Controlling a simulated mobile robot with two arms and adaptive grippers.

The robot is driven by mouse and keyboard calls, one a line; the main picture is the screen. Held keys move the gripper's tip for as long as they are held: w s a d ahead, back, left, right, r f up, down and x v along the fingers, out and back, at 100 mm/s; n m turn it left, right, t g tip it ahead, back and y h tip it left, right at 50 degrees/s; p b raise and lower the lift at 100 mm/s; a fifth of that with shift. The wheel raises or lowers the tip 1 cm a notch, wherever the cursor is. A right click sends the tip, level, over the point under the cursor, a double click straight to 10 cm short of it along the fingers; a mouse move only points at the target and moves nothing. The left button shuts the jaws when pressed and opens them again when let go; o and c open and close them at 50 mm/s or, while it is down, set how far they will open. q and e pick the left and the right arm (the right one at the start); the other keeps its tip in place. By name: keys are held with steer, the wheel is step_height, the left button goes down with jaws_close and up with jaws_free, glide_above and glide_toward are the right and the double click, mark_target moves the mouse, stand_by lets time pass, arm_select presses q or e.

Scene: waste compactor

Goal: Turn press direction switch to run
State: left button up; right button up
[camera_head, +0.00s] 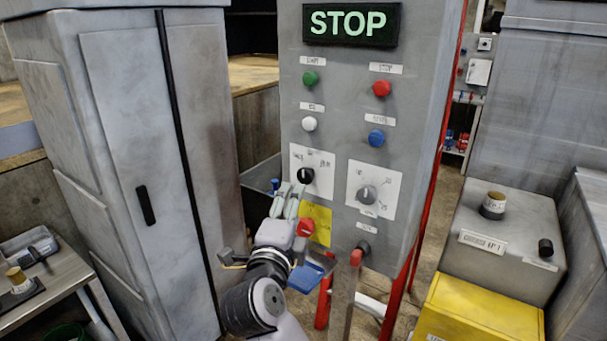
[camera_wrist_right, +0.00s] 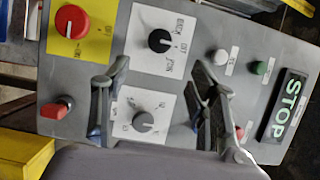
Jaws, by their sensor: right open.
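The grey control panel (camera_head: 338,110) stands in front of me. Its black rotary switch (camera_head: 305,175) sits on a white plate with small labels, left of a second plate with a grey knob (camera_head: 366,194). In the right wrist view the black switch (camera_wrist_right: 160,41) and the grey knob (camera_wrist_right: 143,122) both show, with the panel turned sideways. I cannot tell for sure which mark the black switch points at. My right gripper (camera_head: 287,200) is open and empty, its fingertips just below the black switch in the head view. My left gripper is out of view.
A lit STOP sign (camera_head: 351,24) tops the panel, above green (camera_head: 310,78), red (camera_head: 381,88), white (camera_head: 309,124) and blue (camera_head: 376,138) buttons. A red knob (camera_head: 305,227) on a yellow plate is close beside my right gripper. A grey cabinet (camera_head: 150,150) stands left.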

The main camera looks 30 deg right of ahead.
mark_target(304, 179)
steer(key=p+x, duration=0.2)
steer(key=x, duration=0.9)
steer(key=shift+d+p, duration=0.1)
steer(key=shift+p, duration=0.3)
steer(key=shift+w+d+f, duration=0.1)
steer(key=shift+w+d, duration=0.2)
steer(key=shift+w, duration=0.05)
steer(key=c, duration=1.2)
steer(key=shift+o, duration=0.2)
